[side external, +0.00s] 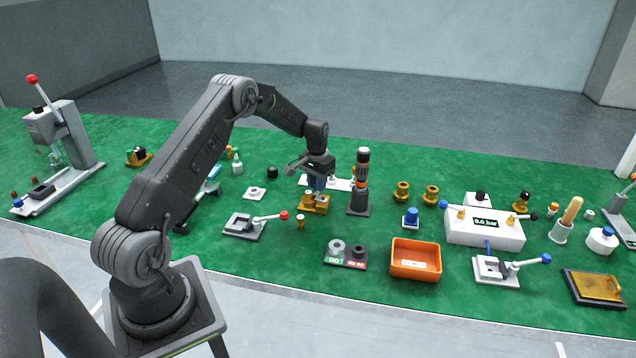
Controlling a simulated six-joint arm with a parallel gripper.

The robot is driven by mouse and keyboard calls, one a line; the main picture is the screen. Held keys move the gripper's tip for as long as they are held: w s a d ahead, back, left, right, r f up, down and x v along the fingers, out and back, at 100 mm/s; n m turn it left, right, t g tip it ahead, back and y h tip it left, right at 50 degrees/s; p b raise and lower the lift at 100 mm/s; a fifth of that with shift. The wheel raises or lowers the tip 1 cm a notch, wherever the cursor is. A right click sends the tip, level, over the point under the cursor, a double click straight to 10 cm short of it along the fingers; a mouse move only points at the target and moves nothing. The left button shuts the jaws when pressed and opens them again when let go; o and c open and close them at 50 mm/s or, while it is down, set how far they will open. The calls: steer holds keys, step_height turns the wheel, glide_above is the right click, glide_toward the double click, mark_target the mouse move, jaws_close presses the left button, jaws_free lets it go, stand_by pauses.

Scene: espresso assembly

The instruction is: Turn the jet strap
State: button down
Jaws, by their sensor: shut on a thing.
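My gripper (317,190) is right of the picture's middle-left, pointing down over a small brass block (316,207). It is shut on a small part at the top of the block. The fingers and a dark blue piece between them hide most of that part. I cannot make out the jet strap by its shape at this size. The brass block sits on the green mat, and its front face shows below the fingertips.
A dark column with orange bands (360,185) stands close to the right of my gripper. A clamp with a red-knobbed lever (243,226) is in front left. An orange bin (415,260) and a white gauge box (484,228) are to the right. Green mat (300,268) is bare in front.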

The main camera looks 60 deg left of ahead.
stand_by(0.3)
steer(key=c, duration=1)
jaws_free()
steer(key=shift+r, duration=0.1)
step_height(320, 180, up, 14)
steer(key=shift+f, duration=0.15)
